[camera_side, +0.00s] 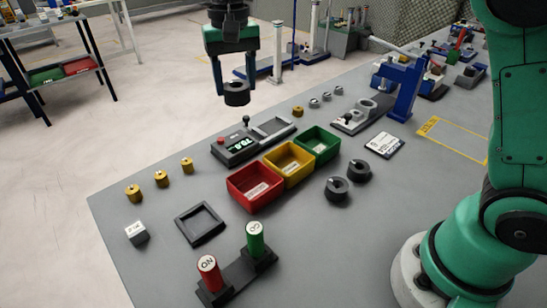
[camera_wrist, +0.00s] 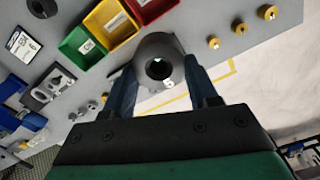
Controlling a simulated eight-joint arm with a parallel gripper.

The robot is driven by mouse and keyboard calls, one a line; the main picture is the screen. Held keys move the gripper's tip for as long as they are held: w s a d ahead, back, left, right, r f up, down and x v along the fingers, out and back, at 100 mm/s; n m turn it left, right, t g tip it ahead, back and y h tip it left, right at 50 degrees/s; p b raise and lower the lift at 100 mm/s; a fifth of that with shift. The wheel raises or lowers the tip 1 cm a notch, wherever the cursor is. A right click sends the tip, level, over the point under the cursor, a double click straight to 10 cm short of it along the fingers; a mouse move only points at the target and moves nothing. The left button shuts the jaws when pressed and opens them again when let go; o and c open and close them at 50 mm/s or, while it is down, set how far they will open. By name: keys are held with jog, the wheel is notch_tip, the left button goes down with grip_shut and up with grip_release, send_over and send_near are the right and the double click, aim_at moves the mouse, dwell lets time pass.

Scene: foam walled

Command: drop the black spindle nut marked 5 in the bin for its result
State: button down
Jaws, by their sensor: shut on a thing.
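My gripper (camera_side: 234,82) is shut on a black spindle nut (camera_side: 237,98), held in the air above the back of the bench. In the wrist view the nut (camera_wrist: 157,46) sits between both blue fingers, with its bore facing the camera and a white 5 on its face. A red bin (camera_side: 254,189), a yellow bin (camera_side: 289,164) and a green bin (camera_side: 318,145) stand joined in a row on the bench, in front of the nut in the side view. Each has a white label, too small to read surely. No nut shows inside them.
A gauge (camera_side: 238,147) with a lit display, red button and small lever stands behind the bins. Two other black nuts (camera_side: 337,188) lie right of them.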

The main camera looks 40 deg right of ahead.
jog(key=s+d+f, duration=0.2)
jog(key=d, duration=0.8)
jog(key=s+d+f, duration=0.3)
jog(key=d, duration=0.6)
jog(key=shift+w+f, duration=0.15)
jog(key=shift+f, duration=1.05)
jog(key=shift+w+f, duration=0.1)
jog(key=shift+f, duration=1.05)
jog(key=shift+c, duration=0.8)
grip_release()
jog(key=shift+r, duration=2.8)
